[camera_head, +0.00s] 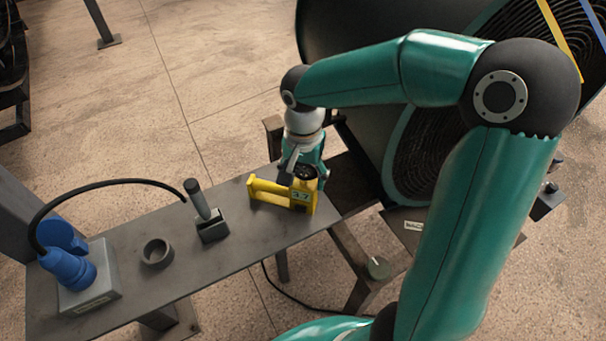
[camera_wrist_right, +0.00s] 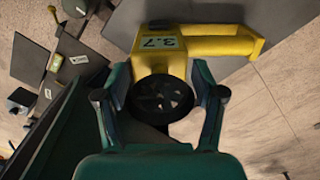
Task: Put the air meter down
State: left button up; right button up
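The air meter (camera_head: 299,194) is a yellow tool with a side handle and a small display reading 3.7. It is at the right end of the narrow grey bench (camera_head: 130,215), its handle pointing left. I cannot tell whether its underside touches the bench top. My right gripper (camera_head: 291,170) comes down on it from above and behind. My left gripper is not in view.
On the bench stand a grey block with a handled tool (camera_head: 212,228), a dark ring (camera_head: 156,254) and a grey box (camera_head: 92,292) with a blue plug and black cable. A large dark drum with coils (camera_head: 430,150) stands at the right. Bare bench lies between these items.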

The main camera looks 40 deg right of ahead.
jog(key=shift+o, duration=0.5)
jog(key=shift+r, duration=0.15)
notch_tip(320, 180, up, 12)
dwell(0.7)
